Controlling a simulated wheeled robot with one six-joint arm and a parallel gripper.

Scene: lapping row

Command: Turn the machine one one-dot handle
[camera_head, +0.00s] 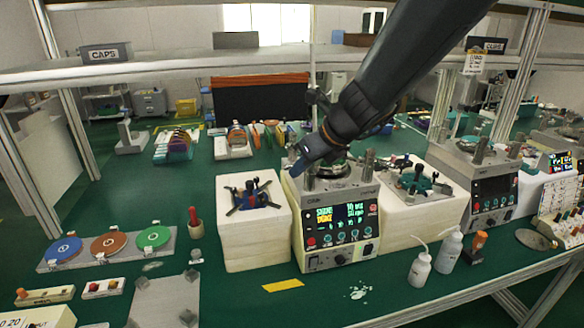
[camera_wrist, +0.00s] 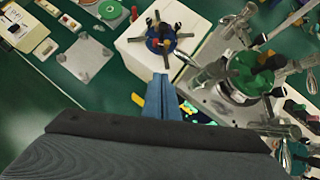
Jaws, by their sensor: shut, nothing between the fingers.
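The near lapping machine (camera_head: 309,236), a cream box with a lit display and a row of knobs, stands in the middle of the bench. Its top plate carries metal posts and a green round part, which shows with a black piece on it in the wrist view (camera_wrist: 243,68). I cannot make out any dot marks, so I cannot tell which handle is the one-dot one. My gripper (camera_head: 297,168) has blue fingers, shut and empty, above the machine's left edge. In the wrist view its fingertips (camera_wrist: 161,80) point between the machine and the white block. My arm hides part of the machine's top.
A white block (camera_head: 256,240) with a blue hub and dark arms (camera_head: 250,194) stands left of the machine. Another block (camera_head: 425,212) with fittings stands right. A second machine (camera_head: 488,200) is farther right. White bottles (camera_head: 420,269) stand at the front. Posts rise around the machine's top.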

